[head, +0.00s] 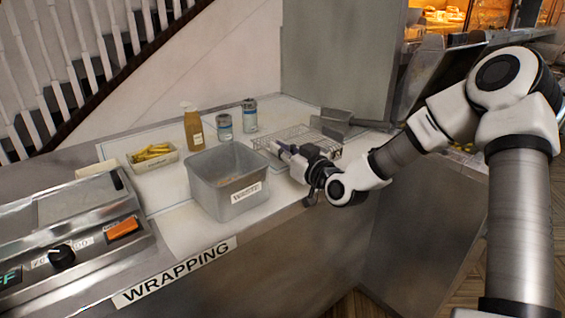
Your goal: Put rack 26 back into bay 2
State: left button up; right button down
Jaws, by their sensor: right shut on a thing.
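A wire rack (300,136) is on the pale counter at the back right, behind the waste bin. No number is readable on it. My right gripper (285,152) reaches in from the right and is shut at the near left side of the wire rack. The exact grip point is small and partly hidden by the gripper. I cannot tell whether the rack rests on the counter or is lifted slightly. My left gripper is not in view. No bay marked 2 can be made out.
A metal bin (218,200) labelled waste stands left of my right gripper. Behind it are a sauce bottle (193,130), two cans (249,116) and a tray of fries (152,158). A grey metal scoop-like piece (334,120) lies by the rack. A control unit (75,240) fills the front left.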

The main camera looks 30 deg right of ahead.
aim_at(281, 160)
notch_tip(281, 160, down, 2)
jog(key=shift+f, duration=0.1)
jog(key=shift+w+f, duration=0.1)
jog(key=shift+f, duration=0.35)
jog(key=c, duration=1.2)
grip_release()
jog(key=shift+c, duration=0.2)
jog(key=shift+f, duration=0.1)
